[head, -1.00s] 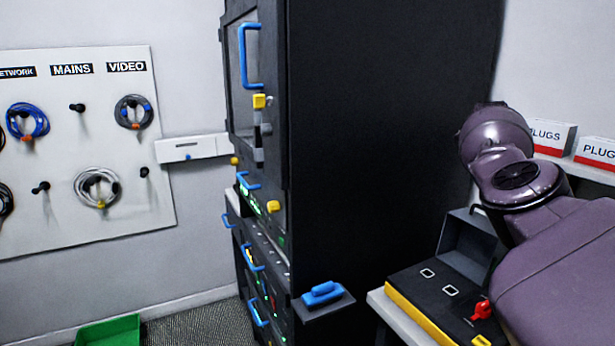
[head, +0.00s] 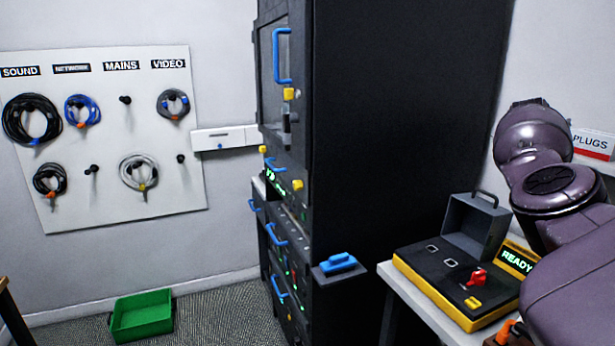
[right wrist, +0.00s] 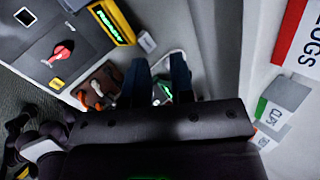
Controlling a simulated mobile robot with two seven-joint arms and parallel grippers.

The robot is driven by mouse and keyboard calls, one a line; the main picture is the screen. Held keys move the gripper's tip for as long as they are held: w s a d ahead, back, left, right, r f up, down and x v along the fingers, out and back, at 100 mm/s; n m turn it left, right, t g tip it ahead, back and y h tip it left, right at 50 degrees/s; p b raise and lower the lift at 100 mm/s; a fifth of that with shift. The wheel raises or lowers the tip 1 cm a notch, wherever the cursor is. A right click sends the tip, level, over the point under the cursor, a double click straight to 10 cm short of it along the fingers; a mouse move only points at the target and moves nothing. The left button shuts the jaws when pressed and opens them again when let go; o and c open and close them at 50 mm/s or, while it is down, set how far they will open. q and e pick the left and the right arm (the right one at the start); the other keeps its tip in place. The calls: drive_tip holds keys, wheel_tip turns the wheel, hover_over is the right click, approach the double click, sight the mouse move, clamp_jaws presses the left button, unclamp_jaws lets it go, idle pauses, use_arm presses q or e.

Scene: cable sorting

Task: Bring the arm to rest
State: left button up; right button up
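My right arm (head: 560,200), purple, comes in from the right edge of the head view, bent at the elbow above the bench; its gripper is outside that view. In the right wrist view my right gripper (right wrist: 158,78) shows two dark fingers standing apart, with nothing visible between them but the background below. My left arm and gripper are not in view.
A black-and-yellow tester box (head: 450,265) with a red switch and a lit READY sign (head: 516,261) sits on the bench under my arm. A tall black rack (head: 400,120) stands beside it. A green tray (head: 141,317) lies on the floor. Coiled cables hang on a white board (head: 110,185).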

drive_tip(key=s+d+r+n+t+h, duration=0.1)
drive_tip(key=s+d+r+t+h, duration=0.25)
drive_tip(key=r+h, duration=0.6)
drive_tip(key=s+d+r+n+t+h, duration=0.1)
drive_tip(key=s+d+r+t+h, duration=0.2)
drive_tip(key=r+h, duration=0.7)
drive_tip(key=a+f+n+t+y, duration=0.4)
drive_tip(key=a+n+t+y, duration=0.35)
drive_tip(key=n, duration=0.25)
drive_tip(key=a+f+n+t+y, duration=0.4)
drive_tip(key=a+n+t+y, duration=0.3)
drive_tip(key=n, duration=0.4)
drive_tip(key=s+a+f+n+g+y, duration=0.25)
drive_tip(key=a+f+n+y, duration=0.25)
drive_tip(key=f, duration=0.7)
drive_tip(key=s+a+f+n+g+y, duration=0.1)
drive_tip(key=s+a+f+n+y, duration=0.35)
drive_tip(key=f, duration=0.75)
drive_tip(key=s+a+f+g, duration=0.3)
drive_tip(key=s+f, duration=0.8)
drive_tip(key=s+a+f+n+g+y, duration=0.1)
drive_tip(key=s+a+f+g, duration=0.2)
drive_tip(key=s+f, duration=0.8)
drive_tip(key=s+a+f+n+g+y, duration=0.1)
drive_tip(key=s+a+f+g, duration=0.2)
drive_tip(key=s+f, duration=0.8)
drive_tip(key=shift+s+a+f, duration=0.3)
drive_tip(key=shift+s+a, duration=0.5)
drive_tip(key=shift+a, duration=0.05)
